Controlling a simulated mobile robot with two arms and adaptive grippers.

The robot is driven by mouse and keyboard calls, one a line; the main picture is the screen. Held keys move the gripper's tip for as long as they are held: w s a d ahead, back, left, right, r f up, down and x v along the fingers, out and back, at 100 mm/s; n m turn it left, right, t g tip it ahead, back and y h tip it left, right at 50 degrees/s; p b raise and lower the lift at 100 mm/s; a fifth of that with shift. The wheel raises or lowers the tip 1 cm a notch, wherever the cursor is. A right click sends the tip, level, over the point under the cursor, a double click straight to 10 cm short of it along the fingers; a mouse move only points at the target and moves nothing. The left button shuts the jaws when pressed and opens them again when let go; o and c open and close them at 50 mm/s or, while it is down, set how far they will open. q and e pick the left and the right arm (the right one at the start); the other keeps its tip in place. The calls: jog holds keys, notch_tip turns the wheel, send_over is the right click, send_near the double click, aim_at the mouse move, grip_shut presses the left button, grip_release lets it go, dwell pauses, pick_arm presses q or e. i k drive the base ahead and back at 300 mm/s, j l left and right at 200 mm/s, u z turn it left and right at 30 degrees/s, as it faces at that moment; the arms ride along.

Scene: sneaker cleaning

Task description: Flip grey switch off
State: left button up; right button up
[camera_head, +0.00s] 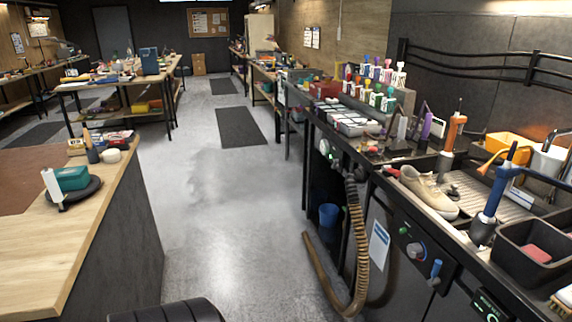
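A round grey knob-like switch (415,250) sits on the dark front panel (400,222) of the workbench at the right. A small green light shows just above it on the same panel. The switch is small in this view, and I cannot tell its on or off position. Neither of my grippers shows in the head view, and nothing is seen touching the switch.
A blue-handled tool (495,200) and a beige sneaker (428,190) are on the bench above. A ribbed brown hose (357,250) hangs left of the panel. Another control with a green light (488,306) is lower right. The grey floor (235,230) is open.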

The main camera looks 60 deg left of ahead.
aim_at(334, 166)
jog(key=u, duration=1.6)
jog(key=i+j, duration=0.25)
jog(key=i, duration=0.35)
jog(key=i+j+z, duration=0.15)
jog(key=i, duration=0.4)
jog(key=i+j, duration=0.4)
jog(key=i, duration=0.2)
jog(key=i+j+z, duration=0.15)
jog(key=i+j, duration=0.15)
jog(key=i, duration=0.25)
jog(key=i+j, duration=0.4)
jog(key=i, duration=0.15)
jog(key=l+z, duration=0.05)
